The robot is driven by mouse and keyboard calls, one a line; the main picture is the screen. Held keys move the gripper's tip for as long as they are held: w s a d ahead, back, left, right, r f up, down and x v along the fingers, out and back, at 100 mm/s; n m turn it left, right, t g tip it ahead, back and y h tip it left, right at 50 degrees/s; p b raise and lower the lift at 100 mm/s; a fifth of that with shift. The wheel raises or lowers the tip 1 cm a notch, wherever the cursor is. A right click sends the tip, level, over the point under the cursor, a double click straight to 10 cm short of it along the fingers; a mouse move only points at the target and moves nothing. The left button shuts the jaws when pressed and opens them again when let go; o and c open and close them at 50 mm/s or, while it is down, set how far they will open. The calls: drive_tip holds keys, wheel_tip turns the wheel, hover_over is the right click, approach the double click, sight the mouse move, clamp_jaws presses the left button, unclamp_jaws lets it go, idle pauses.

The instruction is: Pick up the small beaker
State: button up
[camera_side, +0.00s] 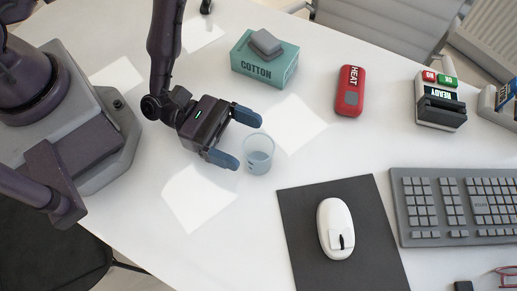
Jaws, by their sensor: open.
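The small beaker (259,158) is clear with a bluish tint and stands upright on the white table. My gripper (243,139) is open, with two blue fingertips pointing right toward the beaker. One fingertip shows above the beaker in the picture and the other to its left. The beaker appears just beyond or partly between the fingertips; I cannot tell whether they touch it.
A teal cotton box (263,62) with a grey object (266,43) on top stands behind. A red heat pack (350,91), a card reader (440,103), a keyboard (459,205) and a white mouse (337,228) on a dark mat (298,208) lie to the right.

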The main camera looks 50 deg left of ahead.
sight(257, 146)
drive_tip(key=x, duration=0.3)
drive_tip(key=shift+w+d, duration=0.1)
drive_tip(key=shift+d, duration=0.1)
drive_tip(key=shift+c, duration=0.2)
drive_tip(key=c, duration=1)
drive_tip(key=shift+o, duration=0.2)
